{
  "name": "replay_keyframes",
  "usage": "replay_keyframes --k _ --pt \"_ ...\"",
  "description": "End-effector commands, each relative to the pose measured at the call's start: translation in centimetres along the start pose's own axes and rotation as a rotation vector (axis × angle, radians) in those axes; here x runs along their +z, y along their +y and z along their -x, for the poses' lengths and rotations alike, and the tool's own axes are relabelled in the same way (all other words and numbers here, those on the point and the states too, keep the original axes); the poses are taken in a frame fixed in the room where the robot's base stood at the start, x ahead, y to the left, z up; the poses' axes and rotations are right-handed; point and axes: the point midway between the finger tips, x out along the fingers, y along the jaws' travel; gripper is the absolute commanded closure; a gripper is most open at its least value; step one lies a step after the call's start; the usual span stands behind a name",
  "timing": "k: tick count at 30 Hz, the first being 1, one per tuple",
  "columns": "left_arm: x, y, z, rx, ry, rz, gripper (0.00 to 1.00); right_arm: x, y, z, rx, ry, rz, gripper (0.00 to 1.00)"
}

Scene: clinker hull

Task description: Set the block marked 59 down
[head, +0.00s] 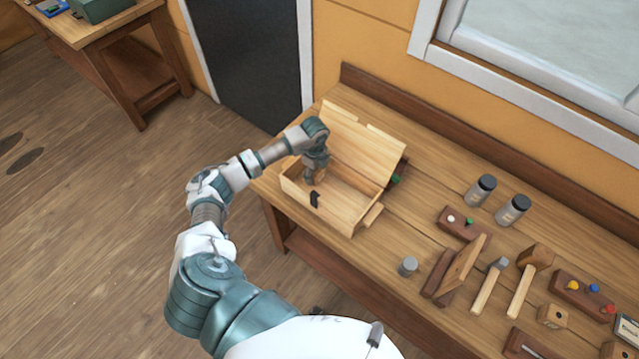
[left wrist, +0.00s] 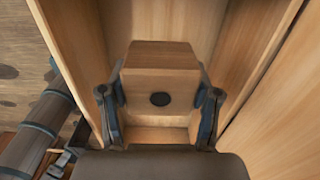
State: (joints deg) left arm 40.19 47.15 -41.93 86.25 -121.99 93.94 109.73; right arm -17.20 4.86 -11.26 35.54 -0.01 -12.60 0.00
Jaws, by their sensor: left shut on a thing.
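My left gripper (head: 313,175) reaches down into an open wooden box (head: 335,218) on the workbench. In the left wrist view its two fingers (left wrist: 160,100) are shut on a wooden block (left wrist: 162,62) from either side. The block has a dark round spot on the face towards me; no number can be read on it. It is between the box walls, near the box's left end; whether it touches the floor of the box I cannot tell. In the head view the gripper mostly hides the block. My right gripper is not in view.
The box lid (head: 365,140) stands open at the back. To the right are two dark-capped jars (head: 481,190), a grey cylinder (head: 408,266), mallets (head: 530,275), a peg rack (head: 583,297) and a small wooden block (head: 552,316).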

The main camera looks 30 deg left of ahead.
Motion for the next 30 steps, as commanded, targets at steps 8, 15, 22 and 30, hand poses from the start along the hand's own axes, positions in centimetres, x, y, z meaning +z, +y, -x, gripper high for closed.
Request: replay_keyframes --k 8,15,22,30 --pt "-0.6 0.0 -2.6 0.001 -0.004 -0.004 0.76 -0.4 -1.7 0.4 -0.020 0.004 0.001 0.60" --pt "-0.4 -0.1 -5.0 -0.003 -0.003 -0.005 0.76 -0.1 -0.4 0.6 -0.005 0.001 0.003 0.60" --pt "-0.1 0.0 -5.3 -0.002 0.000 -0.004 0.76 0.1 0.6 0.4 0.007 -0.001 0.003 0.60" --pt "-0.2 0.0 -5.3 -0.001 -0.001 -0.005 0.13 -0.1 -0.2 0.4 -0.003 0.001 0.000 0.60"
